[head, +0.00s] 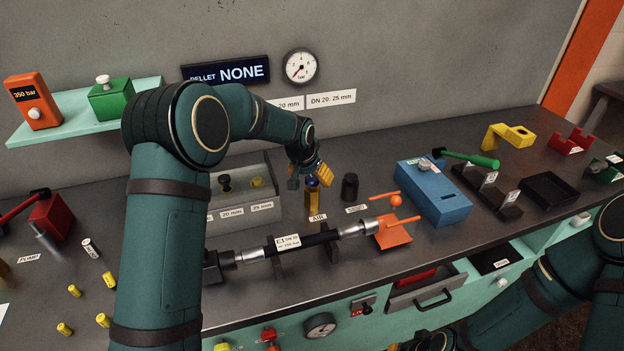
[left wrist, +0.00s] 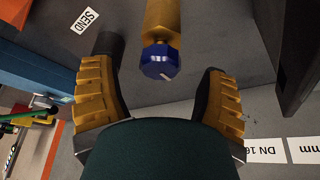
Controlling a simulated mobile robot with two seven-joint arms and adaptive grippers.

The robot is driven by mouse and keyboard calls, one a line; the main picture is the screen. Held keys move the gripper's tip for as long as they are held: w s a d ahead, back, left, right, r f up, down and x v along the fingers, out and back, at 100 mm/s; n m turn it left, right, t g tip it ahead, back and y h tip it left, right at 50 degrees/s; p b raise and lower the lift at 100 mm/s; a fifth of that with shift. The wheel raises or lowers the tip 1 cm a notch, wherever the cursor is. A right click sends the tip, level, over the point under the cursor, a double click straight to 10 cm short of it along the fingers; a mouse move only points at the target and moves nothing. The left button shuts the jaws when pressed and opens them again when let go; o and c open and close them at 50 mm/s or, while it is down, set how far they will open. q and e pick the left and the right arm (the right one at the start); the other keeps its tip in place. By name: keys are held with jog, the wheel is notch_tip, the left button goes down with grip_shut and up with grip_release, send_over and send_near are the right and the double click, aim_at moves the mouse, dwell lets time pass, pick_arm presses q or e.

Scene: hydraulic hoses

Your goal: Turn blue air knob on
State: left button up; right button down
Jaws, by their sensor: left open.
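The blue air knob (head: 312,181) sits on top of a brass post (head: 312,199) behind the AIR label (head: 318,218). In the left wrist view the knob (left wrist: 159,62) is a faceted blue cap with a small white mark, on its brass post (left wrist: 162,20). My left gripper (head: 316,173) is open at the knob, partly covering it in the head view. In the left wrist view its two yellow-padded fingers (left wrist: 156,88) stand on either side of the knob, with gaps on both sides. My right gripper (head: 428,342) is partly cut off at the bottom edge.
A dark SEND post (head: 350,187) stands right of the air post. A hose (head: 315,240) lies in holders in front. A grey box (head: 240,190) with plugs is to the left, and a blue box (head: 433,190) to the right. The pressure gauge (head: 300,67) is on the wall.

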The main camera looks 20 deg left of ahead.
pick_arm(q)
jog(key=shift+x, duration=0.8)
jog(key=c, duration=1.2)
